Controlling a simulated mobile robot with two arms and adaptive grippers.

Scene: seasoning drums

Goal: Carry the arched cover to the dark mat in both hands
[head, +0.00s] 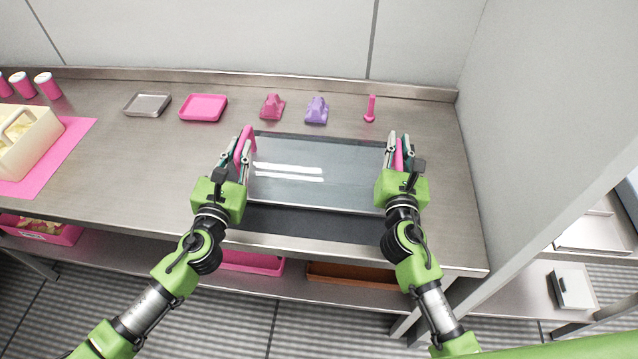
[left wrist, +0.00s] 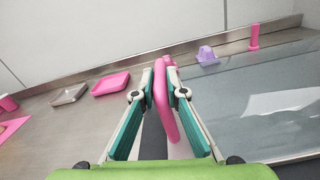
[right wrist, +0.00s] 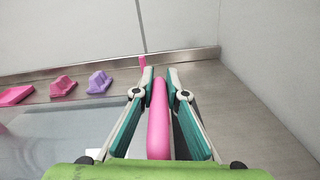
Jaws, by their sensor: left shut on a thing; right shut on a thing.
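The arched cover (head: 310,185) is a clear greyish panel with a pink handle at each end. My left gripper (head: 240,150) is shut on its left pink handle, which also shows in the left wrist view (left wrist: 164,90). My right gripper (head: 399,150) is shut on its right pink handle, seen between the fingers in the right wrist view (right wrist: 158,120). The dark mat (head: 310,223) lies on the steel counter; its front strip shows below the cover's near edge. The cover overlaps the mat in the head view; I cannot tell whether they touch.
Behind the cover stand a pink holder (head: 271,107), a purple holder (head: 316,110) and a small pink upright piece (head: 370,109). A pink tray (head: 203,107) and a grey tray (head: 147,104) lie left of them. A cream caddy (head: 25,145) is at far left. A wall bounds the right.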

